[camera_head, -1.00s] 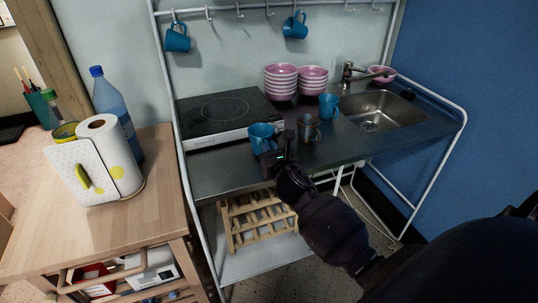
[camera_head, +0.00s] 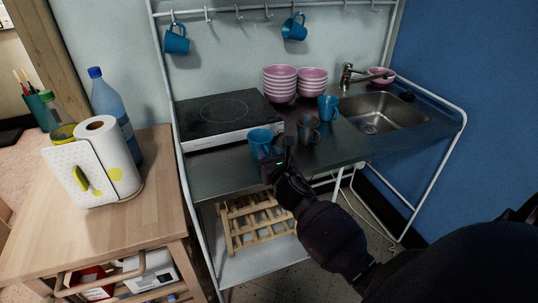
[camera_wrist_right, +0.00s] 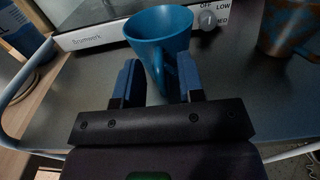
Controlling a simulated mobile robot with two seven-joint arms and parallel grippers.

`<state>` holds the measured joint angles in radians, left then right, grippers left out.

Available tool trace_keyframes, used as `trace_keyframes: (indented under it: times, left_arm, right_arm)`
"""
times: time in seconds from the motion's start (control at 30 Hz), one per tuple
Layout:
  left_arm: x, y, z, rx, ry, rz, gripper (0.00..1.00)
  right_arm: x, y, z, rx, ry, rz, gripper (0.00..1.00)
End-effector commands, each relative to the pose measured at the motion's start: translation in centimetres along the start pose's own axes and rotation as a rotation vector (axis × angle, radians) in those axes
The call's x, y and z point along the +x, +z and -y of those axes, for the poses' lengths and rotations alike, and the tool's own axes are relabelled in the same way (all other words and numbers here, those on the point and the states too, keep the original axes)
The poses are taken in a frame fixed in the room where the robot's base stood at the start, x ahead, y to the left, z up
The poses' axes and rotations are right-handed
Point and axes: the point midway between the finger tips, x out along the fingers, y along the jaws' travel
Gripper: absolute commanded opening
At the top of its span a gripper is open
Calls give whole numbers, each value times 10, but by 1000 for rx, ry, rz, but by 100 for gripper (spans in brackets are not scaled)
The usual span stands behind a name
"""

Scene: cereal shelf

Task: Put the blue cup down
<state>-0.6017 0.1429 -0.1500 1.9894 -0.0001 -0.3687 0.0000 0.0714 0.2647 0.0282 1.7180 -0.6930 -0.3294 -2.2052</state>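The blue cup (camera_head: 262,144) is upright at the front of the metal counter (camera_head: 225,172), below the hob. It looks to be standing on the counter, though its base is partly hidden. In the right wrist view the cup (camera_wrist_right: 160,26) is just ahead of my right gripper (camera_wrist_right: 159,82). The fingers are spread apart, with the cup's handle between them, close to the right finger. In the head view my right gripper (camera_head: 284,153) is beside the cup's right side. My left gripper is in no view.
A brown-and-blue patterned mug (camera_head: 309,130) stands close right of the gripper. Another blue cup (camera_head: 328,107) is behind it, near the sink (camera_head: 385,112). Pink bowls (camera_head: 281,83) are stacked behind. The hob (camera_head: 222,115) is at the left. Two blue cups hang from the rail.

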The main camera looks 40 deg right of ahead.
Motion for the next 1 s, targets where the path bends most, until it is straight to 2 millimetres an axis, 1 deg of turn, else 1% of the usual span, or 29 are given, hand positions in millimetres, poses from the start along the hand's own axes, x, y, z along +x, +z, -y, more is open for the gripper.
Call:
trace_keyframes:
  times: [0.07,0.17,0.27,0.6,0.7,0.83,1.0]
  left_arm:
    - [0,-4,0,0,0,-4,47]
    - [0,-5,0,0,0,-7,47]
    - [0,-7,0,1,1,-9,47]
    - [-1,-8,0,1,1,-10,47]
    - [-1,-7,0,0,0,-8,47]
    - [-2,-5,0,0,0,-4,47]
    - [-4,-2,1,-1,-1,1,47]
  right_arm:
    - [0,4,0,0,0,1,36]
    - [-8,2,0,-1,0,-1,36]
    - [-23,2,0,0,0,-2,36]
    - [-86,2,0,0,0,-2,36]
    - [-100,2,1,0,-1,-1,36]
    - [-113,2,0,0,0,-1,36]
    - [-122,0,0,33,1,-9,36]
